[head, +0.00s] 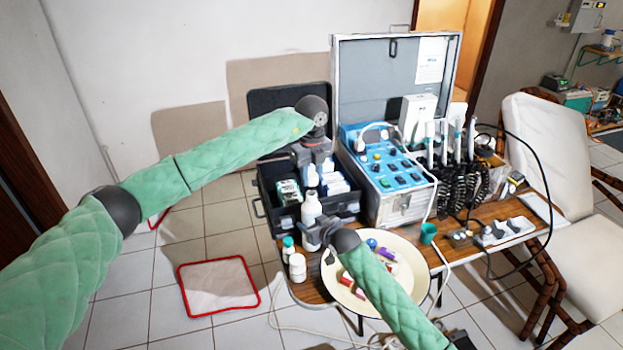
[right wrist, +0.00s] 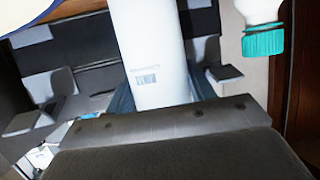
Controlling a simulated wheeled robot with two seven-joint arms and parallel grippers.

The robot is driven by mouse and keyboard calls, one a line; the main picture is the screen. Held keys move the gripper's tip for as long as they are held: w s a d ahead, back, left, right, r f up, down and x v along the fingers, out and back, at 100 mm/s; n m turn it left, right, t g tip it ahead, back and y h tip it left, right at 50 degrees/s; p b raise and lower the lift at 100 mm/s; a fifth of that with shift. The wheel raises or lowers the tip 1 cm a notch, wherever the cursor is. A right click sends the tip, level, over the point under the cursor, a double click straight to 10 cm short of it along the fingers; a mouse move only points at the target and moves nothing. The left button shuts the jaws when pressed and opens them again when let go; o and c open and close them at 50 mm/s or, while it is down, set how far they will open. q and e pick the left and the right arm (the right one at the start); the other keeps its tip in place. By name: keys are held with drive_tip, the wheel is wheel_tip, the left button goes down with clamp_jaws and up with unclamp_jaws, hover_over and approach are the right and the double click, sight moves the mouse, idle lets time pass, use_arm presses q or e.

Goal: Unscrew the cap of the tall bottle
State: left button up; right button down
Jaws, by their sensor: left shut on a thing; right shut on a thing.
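The tall bottle (head: 311,207) is white and stands near the left edge of the wooden table, in front of the open black case. My right gripper (head: 318,233) is shut around its body. In the right wrist view the white bottle (right wrist: 152,60) with a small printed label fills the middle, above the gripper's dark edge (right wrist: 165,130). My left gripper (head: 311,158) points down over the bottle's top. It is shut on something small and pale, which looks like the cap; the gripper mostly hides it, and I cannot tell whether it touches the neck.
A teal-capped bottle (head: 288,246) and a white jar (head: 297,267) stand close left of the tall bottle. A cream plate (head: 408,262) with colored items lies at the right. Behind are the black case (head: 267,203) and a blue control unit (head: 393,172).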

drive_tip(key=shift+c, duration=2.3)
unclamp_jaws()
